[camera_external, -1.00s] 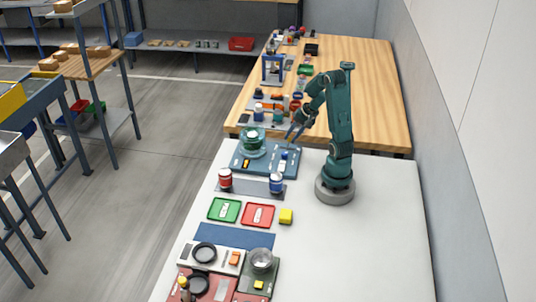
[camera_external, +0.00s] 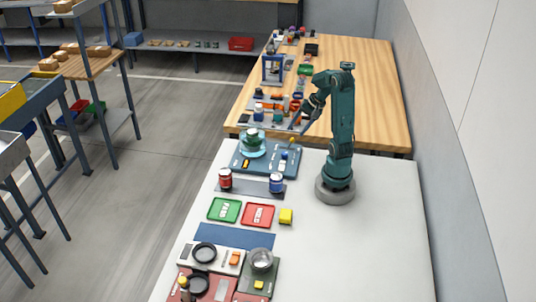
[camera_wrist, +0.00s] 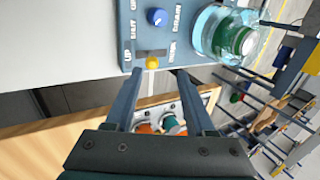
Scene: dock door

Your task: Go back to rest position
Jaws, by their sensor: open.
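My gripper (camera_external: 297,127) is open and empty, raised above the back edge of the white table, beside the blue dock panel (camera_external: 240,164). In the wrist view my gripper (camera_wrist: 159,73) has its two fingers spread apart, with nothing held between them. The dock panel (camera_wrist: 185,50) carries a blue knob (camera_wrist: 156,17), a yellow-tipped lever (camera_wrist: 152,63) and printed labels. The yellow tip appears just beyond the fingertips. A clear jar with a green part (camera_wrist: 222,35) sits on the panel.
Red (camera_external: 225,179) and blue-banded (camera_external: 277,183) jars stand in front of the panel. Green (camera_external: 224,210) and red (camera_external: 258,215) trays and a yellow block (camera_external: 286,216) lie nearer. The wooden table (camera_external: 365,90) behind holds several items. The white table's right side is clear.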

